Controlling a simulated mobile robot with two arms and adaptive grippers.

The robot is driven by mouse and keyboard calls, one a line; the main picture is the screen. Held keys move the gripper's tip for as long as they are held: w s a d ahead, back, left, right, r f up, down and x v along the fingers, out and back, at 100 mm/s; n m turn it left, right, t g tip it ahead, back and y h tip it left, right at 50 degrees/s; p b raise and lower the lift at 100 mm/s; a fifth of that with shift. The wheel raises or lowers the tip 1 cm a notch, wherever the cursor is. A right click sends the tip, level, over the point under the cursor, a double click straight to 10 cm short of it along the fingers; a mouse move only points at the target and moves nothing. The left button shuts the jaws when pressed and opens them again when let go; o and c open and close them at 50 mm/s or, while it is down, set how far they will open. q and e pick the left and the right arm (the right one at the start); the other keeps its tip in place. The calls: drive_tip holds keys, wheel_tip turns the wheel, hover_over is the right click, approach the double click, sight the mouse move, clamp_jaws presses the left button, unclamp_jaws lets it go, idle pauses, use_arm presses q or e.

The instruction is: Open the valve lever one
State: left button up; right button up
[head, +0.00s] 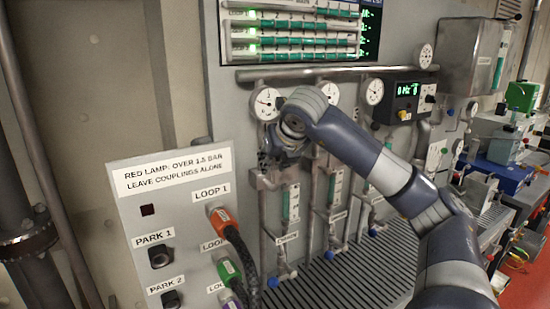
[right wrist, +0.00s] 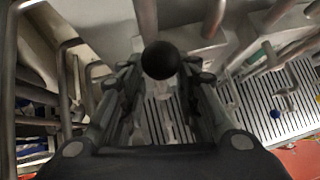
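My right gripper (head: 275,158) is at the first, leftmost pipe column of the wall panel, below the first round gauge (head: 266,103). The right wrist view shows its two fingers (right wrist: 160,82) spread apart, with a round black knob (right wrist: 160,60) between the fingertips. The knob looks like the end of a lever; its stem is hidden behind it. A narrow gap seems to show on each side, but contact is hard to judge. In the head view the gripper and wrist cover the knob. My left gripper is not in view.
A grey box (head: 170,205) with a dark lamp window, LOOP and PARK labels and coloured hose couplings stands at the left. Further pipe columns with gauges (head: 328,94) are close on the right. A slatted grate (head: 345,280) lies below.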

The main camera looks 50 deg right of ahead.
drive_tip(key=v, duration=1.2)
idle(0.4)
